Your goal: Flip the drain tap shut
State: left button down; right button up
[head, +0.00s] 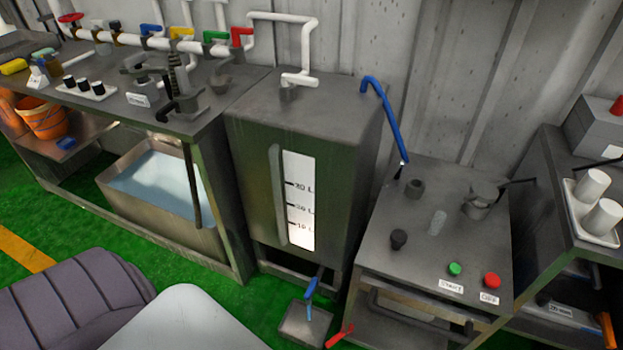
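A tall grey metal tank (250,155) with a white level gauge (300,200) stands in the middle of the head view. A tap with a blue lever (311,288) sticks out low at the tank's front. The lever is tilted. A short light-blue streak, which looks like water, shows below it over a small square metal pan (296,327) on the floor. A second tap with a red lever (340,335) is low to the right, by the neighbouring machine. No label marks either one as the drain tap. Neither of my grippers is in view.
Left is a workbench (215,98) with a water-filled basin (150,180) beneath it. Right of the tank is a machine (385,255) with a green button (455,268) and a red button (491,280). White pipes with coloured valves run along the wall. Green floor shows in front of the tank.

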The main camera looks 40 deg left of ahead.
aim_at(314, 282)
jog(key=u, duration=1.15)
